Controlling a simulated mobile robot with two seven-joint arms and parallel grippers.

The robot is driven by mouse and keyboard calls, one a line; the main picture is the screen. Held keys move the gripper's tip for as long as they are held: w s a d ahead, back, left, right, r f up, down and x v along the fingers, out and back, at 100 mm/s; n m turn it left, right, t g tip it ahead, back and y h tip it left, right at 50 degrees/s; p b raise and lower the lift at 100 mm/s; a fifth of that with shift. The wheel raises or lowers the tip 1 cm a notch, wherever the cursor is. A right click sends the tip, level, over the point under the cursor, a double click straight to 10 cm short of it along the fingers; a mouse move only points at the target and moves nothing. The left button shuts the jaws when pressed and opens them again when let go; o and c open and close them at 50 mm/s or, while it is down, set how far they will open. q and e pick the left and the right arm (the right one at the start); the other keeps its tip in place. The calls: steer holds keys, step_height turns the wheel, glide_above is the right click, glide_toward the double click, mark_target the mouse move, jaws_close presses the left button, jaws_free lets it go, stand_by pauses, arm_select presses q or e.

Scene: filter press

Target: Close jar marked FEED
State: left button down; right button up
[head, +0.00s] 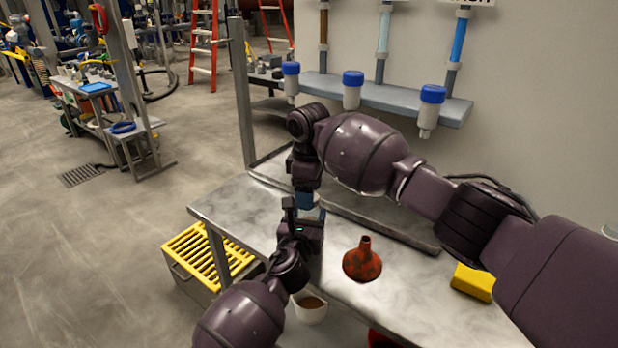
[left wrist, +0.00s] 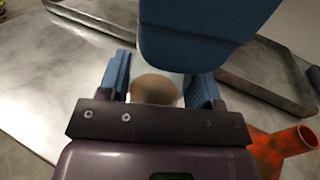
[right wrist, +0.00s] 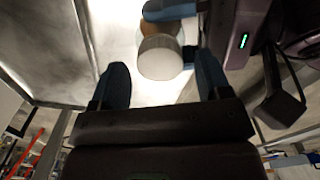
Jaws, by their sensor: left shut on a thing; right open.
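My left gripper (head: 303,215) is shut on a small pale jar with tan-brown contents, held over the table; the jar (left wrist: 155,90) shows between its blue fingers in the left wrist view. My right gripper (head: 305,198) is open directly above it, pointing down. In the right wrist view, a round white lid-like piece (right wrist: 160,58) lies between and just beyond the open fingers, overlapping the brown part of the jar (right wrist: 155,30). I cannot tell whether it is seated on the jar. No FEED marking is readable; the arms hide most of the jar in the head view.
An orange funnel (head: 363,263) stands on the metal table right of the grippers. A yellow block (head: 473,282) lies farther right. A white cup with brown contents (head: 311,308) is near the front. A yellow-grated bin (head: 208,253) is left. Blue-capped bottles (head: 352,92) hang at the wall shelf.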

steer(key=shift+f, duration=0.55)
steer(key=shift+c, duration=0.5)
steer(key=c, duration=0.8)
steer(key=m, duration=0.4)
steer(key=shift+m, duration=0.4)
steer(key=shift+c, duration=0.2)
steer(key=o, duration=1.1)
step_height(320, 180, up, 12)
steer(key=shift+r, duration=0.1)
